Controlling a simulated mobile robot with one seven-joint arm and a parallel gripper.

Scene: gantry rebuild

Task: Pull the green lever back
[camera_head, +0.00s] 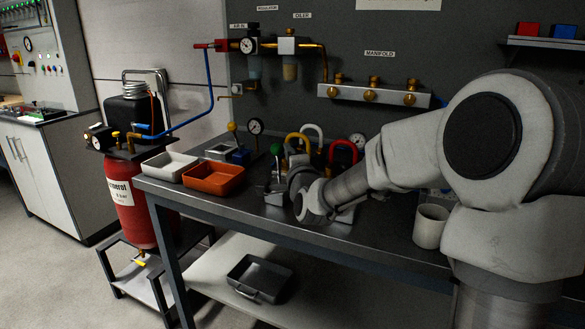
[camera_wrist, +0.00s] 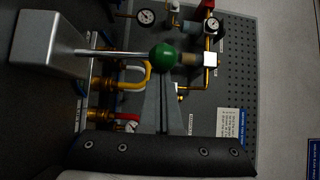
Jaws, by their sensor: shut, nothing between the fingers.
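The green lever's round knob (camera_head: 276,149) stands upright on its thin rod at the middle of the bench, behind my wrist. In the wrist view the green knob (camera_wrist: 163,56) is at the centre top, its metal rod (camera_wrist: 110,53) running left to a grey block (camera_wrist: 50,45). My gripper (camera_wrist: 163,82) is shut and empty; its narrow grey fingers point up the picture towards the knob. They overlap the knob's lower edge or end just below it; I cannot tell whether they touch. In the head view my wrist hides the fingers and part of the lever's base.
Yellow, white and red shackle-shaped handles (camera_head: 342,152) stand close to the right of the lever. A gauge (camera_head: 255,127) stands behind it. An orange tray (camera_head: 213,179) and a pale tray (camera_head: 170,165) lie left. A white cup (camera_head: 430,226) stands right, near my arm.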

